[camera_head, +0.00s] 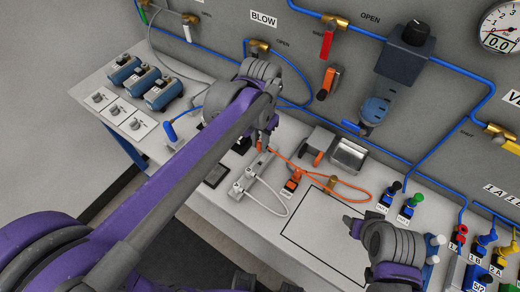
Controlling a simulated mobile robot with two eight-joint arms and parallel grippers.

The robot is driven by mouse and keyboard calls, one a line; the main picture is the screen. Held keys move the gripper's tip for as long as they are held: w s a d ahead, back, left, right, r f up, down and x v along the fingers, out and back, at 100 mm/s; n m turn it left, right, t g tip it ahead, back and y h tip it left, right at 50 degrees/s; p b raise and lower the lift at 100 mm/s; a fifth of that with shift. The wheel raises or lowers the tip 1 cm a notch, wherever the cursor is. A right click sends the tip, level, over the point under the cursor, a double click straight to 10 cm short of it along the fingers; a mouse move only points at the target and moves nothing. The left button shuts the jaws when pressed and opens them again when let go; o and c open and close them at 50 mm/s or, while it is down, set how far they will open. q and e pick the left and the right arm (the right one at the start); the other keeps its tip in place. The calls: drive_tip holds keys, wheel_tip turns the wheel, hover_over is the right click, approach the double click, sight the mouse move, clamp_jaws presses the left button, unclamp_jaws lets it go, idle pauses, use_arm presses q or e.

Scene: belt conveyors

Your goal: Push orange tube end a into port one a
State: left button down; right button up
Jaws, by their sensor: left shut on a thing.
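The orange tube (335,186) lies in a loose loop on the white bench, and one end rises to my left gripper (265,145). My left gripper is shut on that end, just above the bench near a small white cylinder; the fingers partly hide the tube end. The other end runs to an orange fitting (293,181) on the bench. The red port (460,234) by the label 1A stands at the lower right, well away from the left gripper. My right gripper (353,226) is over the bench at the right of the outlined rectangle; its jaw opening is unclear.
Black and green fittings (409,207) stand right of the tube loop. Blue and yellow ports (483,243) stand beside the red one. A metal tray (349,154) sits behind the tube. Blue pipes and valves line the grey back panel. The outlined rectangle (318,245) is bare.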

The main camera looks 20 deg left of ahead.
use_arm(q)
drive_tip(key=shift+r, duration=1.2)
